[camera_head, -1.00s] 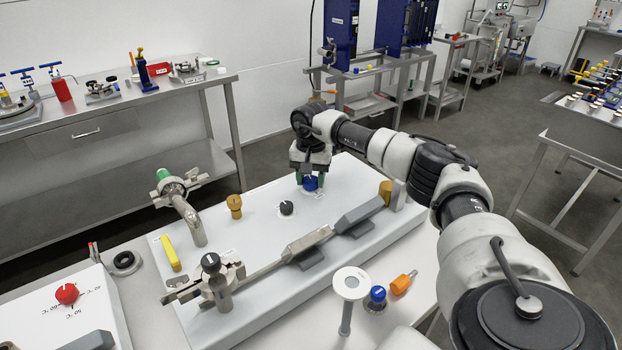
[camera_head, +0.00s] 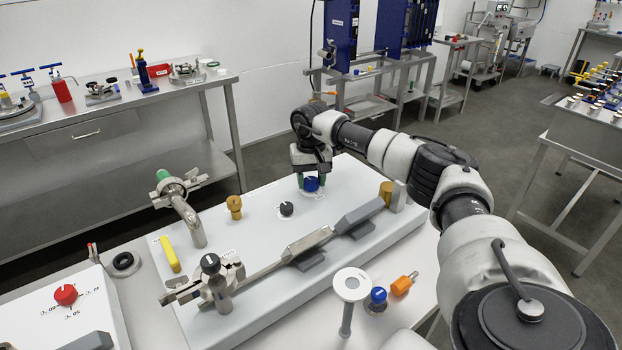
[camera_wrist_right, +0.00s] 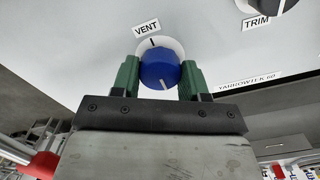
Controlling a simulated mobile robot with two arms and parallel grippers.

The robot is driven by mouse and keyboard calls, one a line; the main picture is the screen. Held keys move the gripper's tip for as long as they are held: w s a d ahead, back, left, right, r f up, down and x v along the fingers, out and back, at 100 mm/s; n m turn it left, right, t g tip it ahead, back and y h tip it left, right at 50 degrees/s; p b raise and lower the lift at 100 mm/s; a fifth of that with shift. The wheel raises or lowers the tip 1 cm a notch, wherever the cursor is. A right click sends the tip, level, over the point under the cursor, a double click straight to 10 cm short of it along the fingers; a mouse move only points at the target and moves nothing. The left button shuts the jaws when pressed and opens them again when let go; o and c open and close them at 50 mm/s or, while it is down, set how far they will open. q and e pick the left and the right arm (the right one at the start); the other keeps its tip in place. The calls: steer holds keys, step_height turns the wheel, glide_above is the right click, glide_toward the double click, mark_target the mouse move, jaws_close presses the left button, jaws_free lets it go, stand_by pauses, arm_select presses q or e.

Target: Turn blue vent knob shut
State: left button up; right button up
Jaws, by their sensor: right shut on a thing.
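The blue vent knob (camera_head: 311,184) stands on the far part of the pale panel (camera_head: 262,240). In the right wrist view the blue knob (camera_wrist_right: 160,69) sits beside the VENT label (camera_wrist_right: 146,28), with a white pointer line on its face and a dark mark on the plate behind it. My right gripper (camera_head: 312,180) comes down on the knob from above. Its green fingers (camera_wrist_right: 158,76) are on both sides of the knob, shut on it. My left gripper is in neither current view.
A black knob (camera_head: 287,208) stands just left of the vent knob, and a brass knob (camera_head: 235,206) further left. A brass piece (camera_head: 386,190) is to the right. A steel lever bar (camera_head: 300,245) crosses the panel in front.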

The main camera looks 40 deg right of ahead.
mark_target(311, 180)
steer(key=shift+r, duration=0.15)
steer(key=o, duration=0.9)
steer(key=shift+o, duration=0.2)
step_height(311, 180, up, 11)
steer(key=b, duration=0.1)
steer(key=shift+f, duration=0.2)
